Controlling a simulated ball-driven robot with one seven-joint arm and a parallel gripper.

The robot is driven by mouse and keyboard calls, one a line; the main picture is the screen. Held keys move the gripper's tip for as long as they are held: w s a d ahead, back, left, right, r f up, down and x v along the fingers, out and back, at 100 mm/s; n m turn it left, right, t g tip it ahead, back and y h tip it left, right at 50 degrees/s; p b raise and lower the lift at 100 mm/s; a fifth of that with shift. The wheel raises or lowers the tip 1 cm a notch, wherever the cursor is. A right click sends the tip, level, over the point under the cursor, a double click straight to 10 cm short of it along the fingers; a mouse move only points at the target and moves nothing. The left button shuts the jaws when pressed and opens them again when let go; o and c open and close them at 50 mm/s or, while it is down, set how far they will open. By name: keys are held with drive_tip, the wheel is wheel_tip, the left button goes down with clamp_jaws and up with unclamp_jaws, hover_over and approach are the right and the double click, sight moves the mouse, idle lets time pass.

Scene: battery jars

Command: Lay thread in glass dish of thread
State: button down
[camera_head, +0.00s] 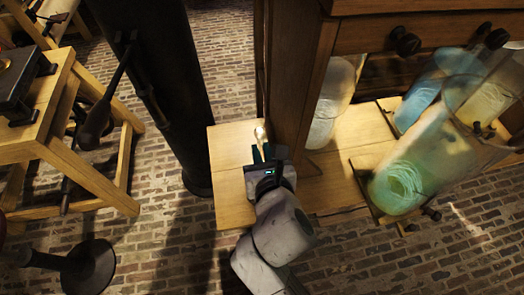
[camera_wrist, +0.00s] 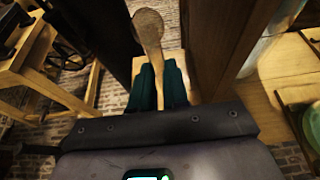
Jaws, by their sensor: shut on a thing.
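My gripper (camera_head: 261,152) is shut on a pale tan, spoon-shaped thing, seemingly the thread (camera_wrist: 149,30). Its rounded end sticks out past the teal fingertips, and its narrow part runs down between them. In the head view it is a small bright tip (camera_head: 260,133) above a bare wooden board. A large greenish glass vessel (camera_head: 425,160) lies tilted at the right, with a pale coil of thread (camera_head: 400,184) showing in its lower end. This looks like the glass dish of thread. My gripper is well to its left, with the wooden post between them.
A wooden cabinet post (camera_head: 298,85) rises just right of my gripper. A dark column (camera_head: 160,80) stands to the left. The wooden board (camera_head: 232,180) is clear. More glass jars (camera_head: 330,100) stand behind the post. A wooden stand (camera_head: 60,130) is far left.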

sight(262, 134)
wheel_tip(262, 134, up, 3)
drive_tip(key=p, duration=0.4)
drive_tip(key=shift+r, duration=2.5)
